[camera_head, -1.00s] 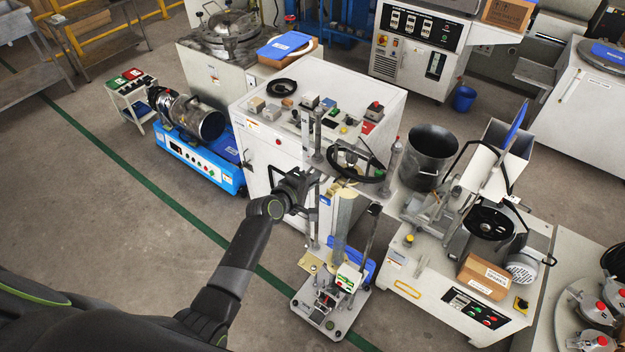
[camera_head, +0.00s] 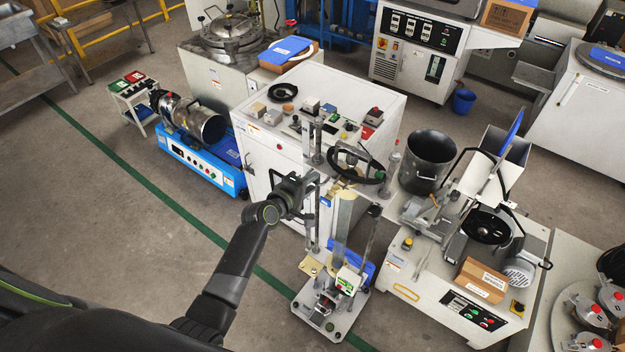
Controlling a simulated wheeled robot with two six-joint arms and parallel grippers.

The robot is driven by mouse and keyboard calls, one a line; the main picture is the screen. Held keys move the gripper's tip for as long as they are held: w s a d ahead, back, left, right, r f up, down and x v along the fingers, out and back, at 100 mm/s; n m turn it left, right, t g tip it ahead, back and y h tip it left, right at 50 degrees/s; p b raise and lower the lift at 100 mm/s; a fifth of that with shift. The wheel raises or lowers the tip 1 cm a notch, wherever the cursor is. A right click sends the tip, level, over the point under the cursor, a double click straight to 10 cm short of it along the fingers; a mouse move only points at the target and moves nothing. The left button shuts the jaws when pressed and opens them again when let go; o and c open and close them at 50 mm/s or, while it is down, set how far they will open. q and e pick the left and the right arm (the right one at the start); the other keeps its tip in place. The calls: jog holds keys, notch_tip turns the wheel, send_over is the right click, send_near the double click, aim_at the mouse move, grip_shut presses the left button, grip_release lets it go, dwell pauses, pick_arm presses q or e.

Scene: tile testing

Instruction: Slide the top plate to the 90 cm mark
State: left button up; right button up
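A tall test stand stands on the floor at the middle of the head view, with a light base plate (camera_head: 345,325), upright rods and a pale vertical column (camera_head: 342,218). A black handwheel (camera_head: 357,163) is near its upper end. The top plate cannot be told apart clearly among the parts near the wheel. My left gripper (camera_head: 313,192) is at the stand's left upright, below the wheel. Its fingers are small and overlap the rod, so I cannot tell whether they are open or touch it. No 90 cm mark is readable. My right gripper is out of view.
A white cabinet (camera_head: 262,170) stands close behind the stand. A white machine bench (camera_head: 420,290) with a motor and cardboard box (camera_head: 482,279) is close on the right, with a metal bucket (camera_head: 427,160) behind. A blue-based drum machine (camera_head: 200,160) is left. The floor at left is clear.

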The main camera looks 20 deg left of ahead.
pick_arm(q)
jog(key=v, duration=0.5)
jog(key=shift+s+a+r, duration=0.1)
jog(key=shift+s, duration=0.1)
dwell(0.4)
jog(key=s+a+f+m+g+y+b, duration=0.15)
jog(key=s+f, duration=0.35)
jog(key=f, duration=0.6)
jog(key=s+a+f+m+g+y+b, duration=0.1)
jog(key=s+a+f+m+g+b, duration=0.3)
jog(key=f, duration=0.6)
jog(key=s+a+f+n+y+b, duration=0.1)
jog(key=s+f+b, duration=0.1)
jog(key=s+f, duration=0.65)
jog(key=s+a+f+m+g+y+b, duration=0.1)
jog(key=s+a+f+m+g+b, duration=0.1)
jog(key=s+f, duration=1)
jog(key=s+a+f+m+g+y+b, duration=0.1)
jog(key=s+a+f+m+g+b, duration=0.2)
jog(key=s+f+m, duration=0.4)
jog(key=s+f+g+b, duration=0.1)
jog(key=s+f, duration=0.5)
jog(key=s, duration=0.6)
jog(key=shift+a+b, duration=0.2)
jog(key=shift+b, duration=0.35)
jog(key=shift+g, duration=0.25)
